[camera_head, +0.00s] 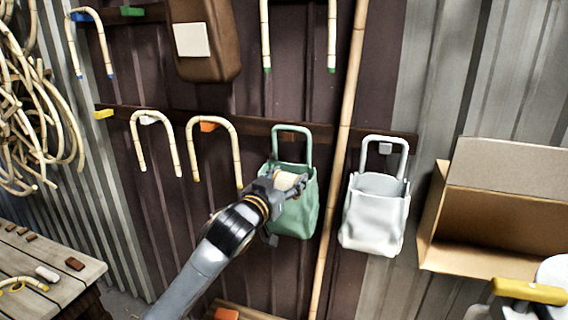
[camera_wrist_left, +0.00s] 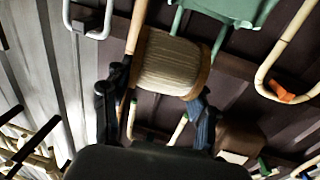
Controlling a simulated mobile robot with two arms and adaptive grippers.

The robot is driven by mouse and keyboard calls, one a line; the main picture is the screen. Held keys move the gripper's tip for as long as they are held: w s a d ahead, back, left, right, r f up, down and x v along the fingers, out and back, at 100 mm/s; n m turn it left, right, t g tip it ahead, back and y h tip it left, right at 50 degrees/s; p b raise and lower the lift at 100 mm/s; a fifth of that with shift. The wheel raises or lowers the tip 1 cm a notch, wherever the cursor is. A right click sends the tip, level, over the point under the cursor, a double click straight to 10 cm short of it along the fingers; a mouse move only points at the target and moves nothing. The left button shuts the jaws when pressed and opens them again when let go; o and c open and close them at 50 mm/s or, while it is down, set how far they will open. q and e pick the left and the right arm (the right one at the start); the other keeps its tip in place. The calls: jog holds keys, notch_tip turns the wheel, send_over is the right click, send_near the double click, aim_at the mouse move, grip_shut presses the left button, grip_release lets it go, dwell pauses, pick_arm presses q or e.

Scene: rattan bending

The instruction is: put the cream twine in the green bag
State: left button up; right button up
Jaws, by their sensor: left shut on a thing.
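The cream twine (camera_head: 288,182) is a wound spool held in my left gripper (camera_head: 283,194), which is shut on it. In the left wrist view the twine (camera_wrist_left: 172,64) sits between the two fingers of the left gripper (camera_wrist_left: 155,105). The green bag (camera_head: 295,218) hangs by its handle from a peg on the wall rail. In the head view, the twine and gripper overlap the upper front of the bag, hiding part of it; I cannot tell whether the twine is over its opening. The green bag (camera_wrist_left: 235,10) also shows at the top of the wrist view. My right gripper is not in view.
A white bag (camera_head: 375,215) hangs right of the green one, with a bamboo pole (camera_head: 338,130) between them. Bent canes (camera_head: 212,125) hang to the left. An open cardboard box (camera_head: 480,262) is at the right. A wooden table (camera_head: 70,250) stands at the lower left.

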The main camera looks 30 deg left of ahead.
pick_arm(q)
jog(key=shift+w+a+r, duration=0.5)
jog(key=shift+r, duration=0.25)
jog(key=shift+w, duration=0.25)
jog(key=shift+w+b, duration=0.6)
jog(key=shift+w, duration=0.8)
send_near(309, 148)
jog(key=shift+w, duration=1.35)
jog(key=shift+w+a+r, duration=0.1)
jog(key=shift+w+a, duration=0.1)
jog(key=shift+w, duration=0.7)
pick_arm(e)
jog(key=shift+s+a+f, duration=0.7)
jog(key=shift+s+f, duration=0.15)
pick_arm(q)
jog(key=o, duration=1.3)
jog(key=shift+c, duration=0.2)
